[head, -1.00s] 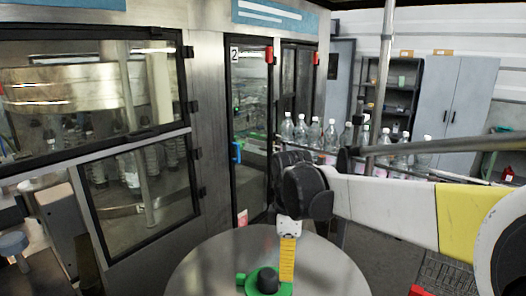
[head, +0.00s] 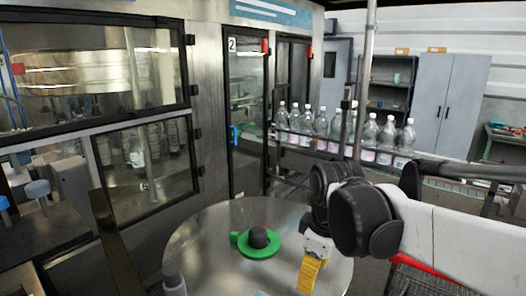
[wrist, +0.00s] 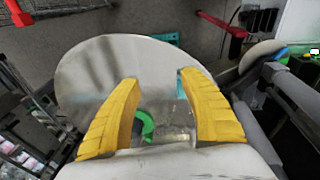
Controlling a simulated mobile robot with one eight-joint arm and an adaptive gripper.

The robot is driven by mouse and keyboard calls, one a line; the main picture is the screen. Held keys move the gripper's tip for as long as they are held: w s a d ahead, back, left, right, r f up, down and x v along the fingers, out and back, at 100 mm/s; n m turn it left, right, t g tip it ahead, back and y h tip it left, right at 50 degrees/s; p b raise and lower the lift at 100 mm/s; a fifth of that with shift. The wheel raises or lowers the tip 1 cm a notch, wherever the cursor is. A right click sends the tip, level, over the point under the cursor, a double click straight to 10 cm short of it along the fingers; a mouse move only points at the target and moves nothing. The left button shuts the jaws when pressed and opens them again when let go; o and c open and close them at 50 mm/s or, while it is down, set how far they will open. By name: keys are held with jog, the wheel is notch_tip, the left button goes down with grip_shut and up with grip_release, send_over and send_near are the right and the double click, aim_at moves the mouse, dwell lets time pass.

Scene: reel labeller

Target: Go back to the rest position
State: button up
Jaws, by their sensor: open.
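My gripper (head: 312,275) points down over the right part of a round metal table (head: 200,235) in the head view. In the wrist view, the two yellow fingers of my gripper (wrist: 158,105) stand wide apart with nothing held between them. A green disc with a black knob (head: 259,242) lies on the table, to the left of my gripper in the head view. In the wrist view only part of the green disc (wrist: 148,126) shows, the rest being hidden by the left finger and the gripper body.
A glass-doored machine (head: 150,130) stands behind and left of the table. A row of clear bottles (head: 370,138) runs along a conveyor at the back. A grey cabinet (head: 450,100) stands farther back. A grey bottle-like object (head: 174,286) is at the table's front left edge.

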jog(key=s+d+f+m+t+b, duration=0.2)
jog(key=s+d+f+m+b, duration=0.2)
jog(key=f, duration=0.4)
jog(key=s+d+f+m+t+b, duration=0.3)
jog(key=s+d+f+m+b, duration=0.1)
jog(key=s+f+m+b, duration=0.3)
jog(key=shift+s+f+b, duration=0.25)
jog(key=shift+f+b, duration=0.45)
jog(key=shift+b, duration=0.25)
